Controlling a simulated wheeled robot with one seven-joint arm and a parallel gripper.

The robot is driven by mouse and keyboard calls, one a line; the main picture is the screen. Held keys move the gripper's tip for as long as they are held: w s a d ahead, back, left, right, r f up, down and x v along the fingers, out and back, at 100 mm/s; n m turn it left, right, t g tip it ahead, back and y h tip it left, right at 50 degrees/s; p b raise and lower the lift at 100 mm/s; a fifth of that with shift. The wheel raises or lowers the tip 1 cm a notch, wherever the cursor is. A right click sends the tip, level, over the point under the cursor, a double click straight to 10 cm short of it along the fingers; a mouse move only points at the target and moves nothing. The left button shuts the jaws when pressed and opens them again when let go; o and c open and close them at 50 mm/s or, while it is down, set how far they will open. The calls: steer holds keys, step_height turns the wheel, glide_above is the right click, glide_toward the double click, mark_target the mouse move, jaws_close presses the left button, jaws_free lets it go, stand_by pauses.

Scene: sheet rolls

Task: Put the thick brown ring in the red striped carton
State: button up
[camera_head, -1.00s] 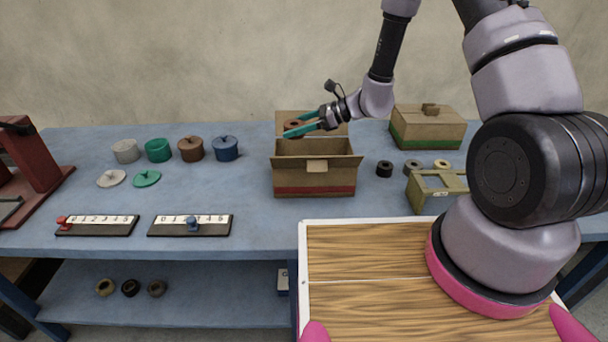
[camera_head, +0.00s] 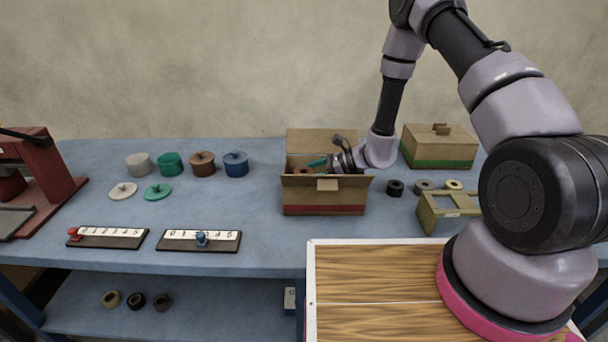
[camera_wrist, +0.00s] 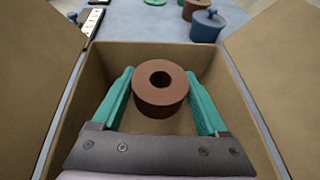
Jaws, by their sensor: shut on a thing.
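The thick brown ring (camera_wrist: 160,98) is between the two teal fingers of my gripper (camera_wrist: 160,92) in the wrist view. In the head view my gripper (camera_head: 312,166) is down in the open red striped carton (camera_head: 323,196), with part of the ring (camera_head: 303,171) showing above the front wall. The carton's flaps are open, and its inner walls (camera_wrist: 230,75) surround the gripper in the wrist view. The gripper is shut on the ring. Whether the ring touches the carton floor cannot be told.
A closed green striped carton (camera_head: 438,150) stands at the back right. Several rings (camera_head: 395,187) and an olive frame (camera_head: 448,210) lie right of the open carton.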

steer(key=shift+f, duration=0.2)
steer(key=shift+f, duration=0.4)
steer(key=o, duration=1.3)
steer(key=shift+r, duration=0.1)
